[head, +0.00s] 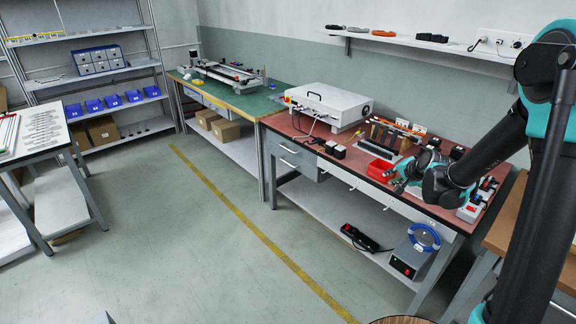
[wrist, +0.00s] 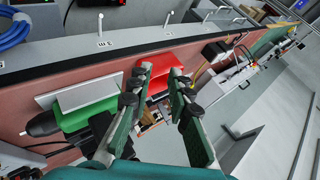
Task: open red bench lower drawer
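The red bench (head: 340,168) stands along the wall, with a grey drawer unit under its left end. The unit's upper drawer (head: 283,147) and lower drawer (head: 294,169) both look closed, each with a pale bar handle. My gripper (head: 396,182) is over the right part of the bench, well to the right of the drawers. In the wrist view its two fingers (wrist: 160,76) are spread apart with nothing held between them. A red bin (wrist: 155,72) shows beyond the fingertips. I cannot make out the drawer handles clearly in the wrist view.
A white box-shaped machine (head: 327,104) and the red bin (head: 381,170) stand on the bench. A blue-ringed device (head: 412,255) sits on its lower shelf. The green bench (head: 250,102) adjoins at left. The floor (head: 225,250) in front is clear.

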